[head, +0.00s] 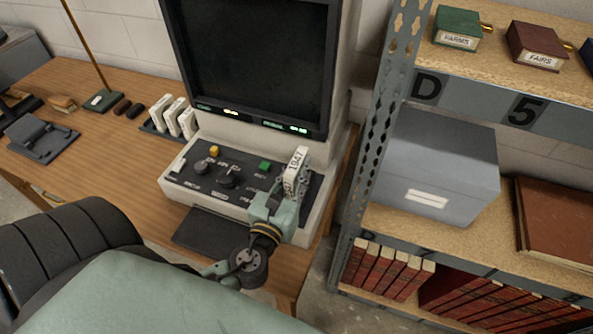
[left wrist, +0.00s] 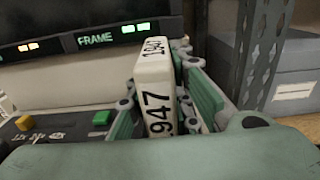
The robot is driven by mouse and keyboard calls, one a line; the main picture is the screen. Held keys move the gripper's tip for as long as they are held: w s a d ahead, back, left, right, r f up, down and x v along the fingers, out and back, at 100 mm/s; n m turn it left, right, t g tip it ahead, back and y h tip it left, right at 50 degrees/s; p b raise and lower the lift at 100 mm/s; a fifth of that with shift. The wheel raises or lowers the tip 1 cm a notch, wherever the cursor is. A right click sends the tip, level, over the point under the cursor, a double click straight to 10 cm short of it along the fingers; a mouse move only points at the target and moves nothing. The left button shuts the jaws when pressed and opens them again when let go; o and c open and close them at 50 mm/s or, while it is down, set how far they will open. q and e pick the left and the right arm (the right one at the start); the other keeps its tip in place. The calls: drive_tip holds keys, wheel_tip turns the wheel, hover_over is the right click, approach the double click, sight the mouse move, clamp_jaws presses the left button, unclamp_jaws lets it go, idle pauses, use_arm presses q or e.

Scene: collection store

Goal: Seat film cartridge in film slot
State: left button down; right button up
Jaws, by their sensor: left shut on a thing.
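A white film cartridge (head: 297,168) marked 1947 stands upright at the right end of the film reader's control panel (head: 225,176). My left gripper (head: 288,192) is shut on it. In the left wrist view the cartridge (left wrist: 157,95) sits between the green finger pads of my left gripper (left wrist: 168,110), its top tilted slightly. The film slot is hidden behind the cartridge and gripper, so I cannot tell how deep the cartridge sits. My right gripper is out of view.
The reader's dark screen (head: 256,62) rises behind the panel. Several white cartridges stand in a rack (head: 150,130) to the left. A metal shelf post (head: 376,130) and grey box (head: 436,162) are close on the right.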

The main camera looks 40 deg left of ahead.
sight(289, 194)
use_arm(q)
drive_tip(key=shift+f+b, duration=0.7)
drive_tip(key=shift+f, duration=0.1)
drive_tip(key=c, duration=1.8)
unclamp_jaws()
drive_tip(key=shift+c, duration=0.2)
drive_tip(key=shift+s, duration=0.1)
drive_tip(key=shift+b+v, duration=0.75)
drive_tip(key=shift+v, duration=1.6)
drive_tip(key=shift+f+b+v, duration=0.2)
drive_tip(key=shift+b+v, duration=0.6)
drive_tip(key=shift+v, duration=1.2)
drive_tip(key=shift+s+d+b, duration=0.15)
drive_tip(key=shift+s+b, duration=0.15)
drive_tip(key=shift+s, duration=0.4)
drive_tip(key=shift+s+d+r, duration=0.1)
drive_tip(key=shift+s+r, duration=0.1)
drive_tip(key=shift+s, duration=0.2)
